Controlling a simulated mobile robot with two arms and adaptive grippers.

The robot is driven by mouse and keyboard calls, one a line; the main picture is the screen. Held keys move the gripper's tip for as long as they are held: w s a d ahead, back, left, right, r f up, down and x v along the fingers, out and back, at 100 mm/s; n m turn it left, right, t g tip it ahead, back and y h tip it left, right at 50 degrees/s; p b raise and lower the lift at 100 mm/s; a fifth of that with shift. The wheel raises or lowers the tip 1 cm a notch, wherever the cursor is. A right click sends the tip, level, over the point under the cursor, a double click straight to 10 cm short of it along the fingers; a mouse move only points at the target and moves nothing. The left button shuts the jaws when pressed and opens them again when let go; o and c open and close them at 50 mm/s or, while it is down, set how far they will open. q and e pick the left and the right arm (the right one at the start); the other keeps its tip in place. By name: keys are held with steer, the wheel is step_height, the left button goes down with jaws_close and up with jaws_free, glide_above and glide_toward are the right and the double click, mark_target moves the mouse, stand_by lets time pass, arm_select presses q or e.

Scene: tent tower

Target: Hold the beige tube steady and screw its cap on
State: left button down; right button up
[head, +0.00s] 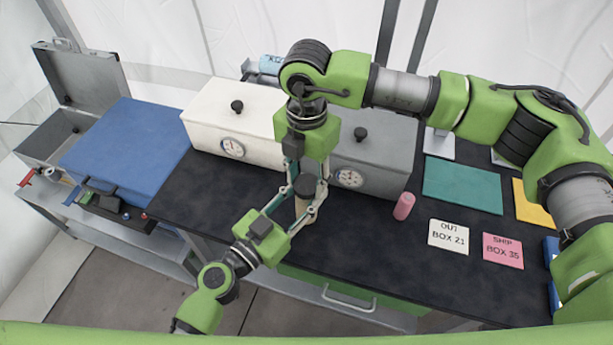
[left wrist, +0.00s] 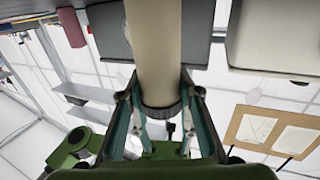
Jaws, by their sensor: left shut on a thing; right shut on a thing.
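The beige tube (head: 301,208) stands upright over the front part of the dark table. The beige tube (left wrist: 155,45) also fills the middle of the left wrist view. My left gripper (head: 303,203) is shut around its sides, coming from the lower left. The dark cap (head: 305,186) sits at the tube's top end, in line with it; how far it is threaded cannot be seen. The cap (left wrist: 162,111) shows as a dark ring in the left wrist view. My right gripper (head: 308,179) comes from above and is shut on the cap, its fingers on either side.
Behind stand a white box (head: 235,118) and a grey box (head: 375,150), both with gauges and knobs. A pink cylinder (head: 404,206) stands to the right, near cards (head: 448,237) and a green mat (head: 462,184). A blue case (head: 125,150) lies left.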

steer(key=m, duration=1.2)
steer(key=shift+m, duration=0.4)
steer(key=o, duration=0.8)
steer(key=shift+c, duration=0.2)
steer(key=shift+r, duration=2.25)
steer(key=shift+c, duration=0.5)
